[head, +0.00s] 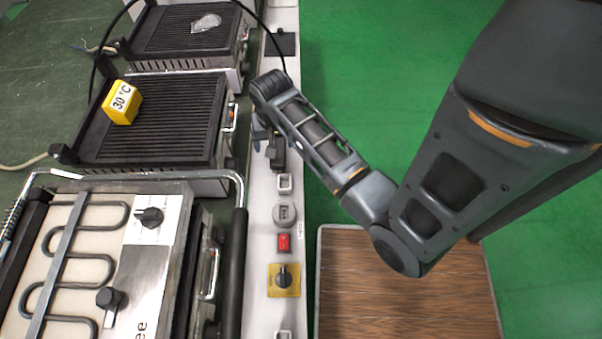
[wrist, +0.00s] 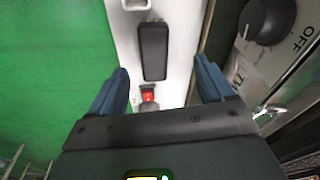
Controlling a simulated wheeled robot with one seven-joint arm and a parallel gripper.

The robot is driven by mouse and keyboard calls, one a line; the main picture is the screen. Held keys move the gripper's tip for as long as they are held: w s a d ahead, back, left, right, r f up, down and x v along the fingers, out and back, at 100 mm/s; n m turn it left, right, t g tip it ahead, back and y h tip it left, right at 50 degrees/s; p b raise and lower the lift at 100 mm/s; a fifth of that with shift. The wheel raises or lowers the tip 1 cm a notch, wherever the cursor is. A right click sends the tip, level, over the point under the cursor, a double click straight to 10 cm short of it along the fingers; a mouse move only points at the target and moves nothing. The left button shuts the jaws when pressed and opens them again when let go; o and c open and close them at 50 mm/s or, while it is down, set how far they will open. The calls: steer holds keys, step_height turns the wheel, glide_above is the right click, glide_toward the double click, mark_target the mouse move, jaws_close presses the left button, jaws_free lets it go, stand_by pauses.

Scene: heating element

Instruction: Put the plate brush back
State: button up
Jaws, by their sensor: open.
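I cannot identify the plate brush with certainty in either view. In the wrist view, a black, rounded oblong piece (wrist: 153,52) lies on the white rail beyond my fingers; I cannot tell whether it is the brush. My gripper (head: 267,143) is over the white rail (head: 261,215) beside the middle grill in the head view. In the wrist view, my gripper (wrist: 163,75) has its two blue-grey fingers spread apart, with nothing between them. A red switch (wrist: 148,94) on the rail shows through the gap.
The middle grill (head: 165,118) carries a yellow 30 °C block (head: 122,103). A far grill (head: 180,40) carries a crumpled, pale, shiny piece (head: 206,22). The near unit has an exposed heating coil (head: 85,257) and a raised handle bar. A wooden top (head: 400,305) stands right of the rail.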

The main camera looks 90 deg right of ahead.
steer(key=s+a+r+n+t+h, duration=0.1)
steer(key=a+r+n+t, duration=0.15)
steer(key=a, duration=0.35)
steer(key=s+a+r+n+t, duration=0.1)
steer(key=a+n+t, duration=0.15)
steer(key=a, duration=0.25)
steer(key=s+a+r+n+t+h, duration=0.1)
steer(key=s+a+r+n+t, duration=0.1)
steer(key=a+n, duration=0.3)
steer(key=s+a+r+n+t+y, duration=0.1)
steer(key=s+a+r+n+t, duration=0.1)
steer(key=a+r, duration=0.4)
steer(key=s+a+r+n+t+y, duration=0.2)
steer(key=s+a+r+n+t, duration=0.1)
steer(key=r, duration=1)
steer(key=s+a+t, duration=0.1)
steer(key=a+t, duration=0.1)
steer(key=a, duration=0.1)
steer(key=shift+a+r+y, duration=0.2)
steer(key=shift+r+y, duration=0.1)
steer(key=shift+r, duration=0.1)
steer(key=shift+s, duration=0.1)
